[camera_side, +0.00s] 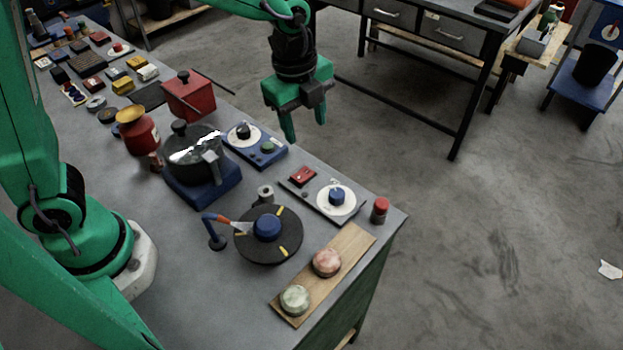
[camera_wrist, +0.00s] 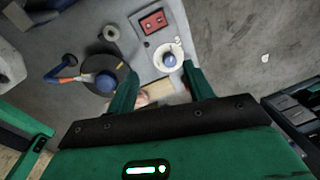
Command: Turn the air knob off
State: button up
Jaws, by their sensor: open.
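Two dial panels show, and I cannot read which knob is the air knob. A grey panel (camera_side: 313,190) carries a white dial with a blue knob (camera_side: 336,196) and a red switch (camera_side: 302,176). The blue knob also shows in the wrist view (camera_wrist: 169,61), ahead of my fingertips and nearer the right one. A blue panel (camera_side: 268,159) carries a white dial with a black knob (camera_side: 243,131) and a green button (camera_side: 267,146). My gripper (camera_side: 304,124) is open and empty, pointing down above the bench's far edge. It touches neither knob.
A black disc (camera_side: 285,222) with a blue hub and an orange-and-blue handled tool (camera_side: 226,222) lie left of the grey panel. A wooden board (camera_side: 320,285) holds two round stones.

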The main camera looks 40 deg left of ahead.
aim_at(337, 192)
jog(key=d+f+m, duration=0.2)
jog(key=w+d+f+m+g, duration=0.1)
jog(key=d+f+m, duration=0.1)
jog(key=f, duration=0.1)
jog(key=w+d+f+m, duration=0.1)
jog(key=d+f+m, duration=0.1)
jog(key=shift+w+d+f+y, duration=0.1)
jog(key=shift+d+f+y, duration=0.05)
jog(key=shift+d+y, duration=0.15)
jog(key=shift+f, duration=0.1)
jog(key=shift+f, duration=3.8)
jog(key=c, duration=1)
